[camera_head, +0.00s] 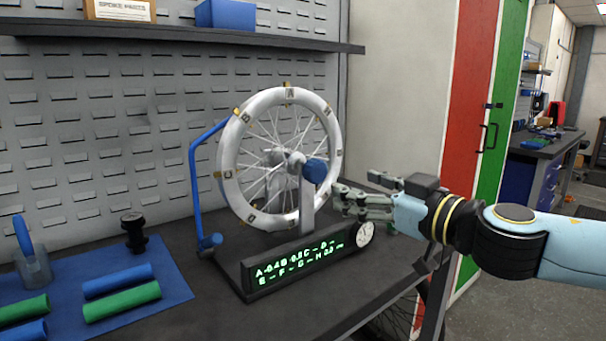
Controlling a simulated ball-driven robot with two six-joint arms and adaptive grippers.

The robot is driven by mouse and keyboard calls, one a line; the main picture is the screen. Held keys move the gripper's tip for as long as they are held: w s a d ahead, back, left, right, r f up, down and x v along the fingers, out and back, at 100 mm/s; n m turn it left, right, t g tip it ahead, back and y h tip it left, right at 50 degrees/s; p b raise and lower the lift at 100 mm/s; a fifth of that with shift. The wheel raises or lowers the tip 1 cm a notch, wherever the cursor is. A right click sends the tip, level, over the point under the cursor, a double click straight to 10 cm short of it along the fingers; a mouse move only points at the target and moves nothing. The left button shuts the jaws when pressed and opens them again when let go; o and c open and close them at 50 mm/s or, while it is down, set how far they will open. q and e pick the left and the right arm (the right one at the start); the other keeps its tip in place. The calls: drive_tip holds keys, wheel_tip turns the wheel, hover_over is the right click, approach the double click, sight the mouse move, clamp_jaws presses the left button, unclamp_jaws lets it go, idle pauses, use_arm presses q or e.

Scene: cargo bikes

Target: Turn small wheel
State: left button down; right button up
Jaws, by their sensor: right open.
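A small spoked wheel (228,172) with a pale rim and lettered tags around it stands upright in a truing stand (307,207) on the bench. A blue round knob (315,171) sits at its hub on the right side. A black display (300,262) with green letters and numbers lies in front of the wheel. A round white dial (361,235) is at the display's right end. My right gripper (338,201) comes in from the right, open and empty, just right of the wheel and above the dial. I cannot tell whether its fingertips touch the stand. My left gripper is out of view.
A blue mat (172,294) at the left holds blue and green grips (122,301), a black part (133,232) and a clear holder (33,268). A blue curved arm (193,185) stands left of the wheel. A shelf (180,35) hangs above.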

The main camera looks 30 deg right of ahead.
sight(320, 173)
drive_tip(key=w+b, duration=0.2)
drive_tip(key=w, duration=0.2)
drive_tip(key=w+b, duration=0.2)
drive_tip(key=w, duration=0.3)
drive_tip(key=shift+w+a+f, duration=0.15)
drive_tip(key=shift+a, duration=0.05)
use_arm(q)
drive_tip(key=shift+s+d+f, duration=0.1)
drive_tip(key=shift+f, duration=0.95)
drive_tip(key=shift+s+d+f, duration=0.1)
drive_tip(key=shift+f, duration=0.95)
use_arm(e)
drive_tip(key=shift+w+a, duration=0.1)
drive_tip(key=shift+w, duration=0.55)
clamp_jaws()
